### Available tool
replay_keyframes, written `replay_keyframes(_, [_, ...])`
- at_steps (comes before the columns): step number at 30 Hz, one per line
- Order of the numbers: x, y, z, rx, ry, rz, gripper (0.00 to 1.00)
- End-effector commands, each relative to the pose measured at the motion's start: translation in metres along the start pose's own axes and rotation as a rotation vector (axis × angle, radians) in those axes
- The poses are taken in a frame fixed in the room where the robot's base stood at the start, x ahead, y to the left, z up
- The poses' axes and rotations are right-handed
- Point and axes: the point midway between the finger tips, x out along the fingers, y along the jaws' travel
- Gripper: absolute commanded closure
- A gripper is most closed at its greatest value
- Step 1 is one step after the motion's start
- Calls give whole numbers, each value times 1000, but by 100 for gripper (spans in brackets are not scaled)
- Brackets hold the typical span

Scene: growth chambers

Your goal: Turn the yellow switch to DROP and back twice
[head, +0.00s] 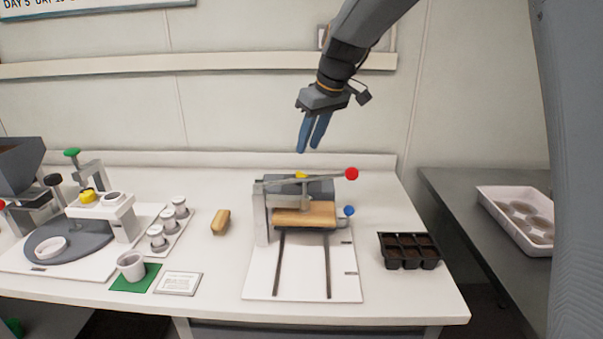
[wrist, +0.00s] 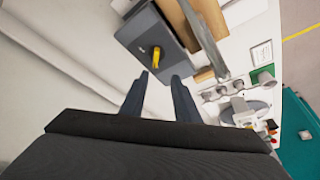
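A yellow switch (wrist: 156,55) with a narrow handle sits on a dark grey box (wrist: 150,30) in the wrist view. In the head view only a bit of the yellow switch (head: 300,174) shows above the grey box, behind a grey lever. Its DROP marking is too small to read. My gripper (head: 308,149) hangs above and behind the box, fingers pointing down, apart from the switch. In the wrist view my gripper (wrist: 161,77) is open with empty space between its fingers, and the switch lies beyond the tips.
The lever's red ball (head: 351,174) and a blue ball (head: 349,211) stick out right of a wooden block (head: 304,215). A black cell tray (head: 409,250) stands to the right. A dispenser with another yellow knob (head: 88,195) stands left. The wall is close behind.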

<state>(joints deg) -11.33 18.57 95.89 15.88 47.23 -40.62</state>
Motion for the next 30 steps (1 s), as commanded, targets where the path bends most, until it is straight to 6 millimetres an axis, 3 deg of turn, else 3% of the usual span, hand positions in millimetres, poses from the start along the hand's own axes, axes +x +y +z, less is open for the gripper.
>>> replay_keyframes(3, [17, 3, 3, -1, 0, 0, 72])
replay_keyframes(11, [34, 4, 5, -1, -2, -1, 72])
replay_keyframes(22, [86, 3, 5, -1, -3, -2, 72])
replay_keyframes(30, [101, 4, 4, -1, -1, 0, 72])
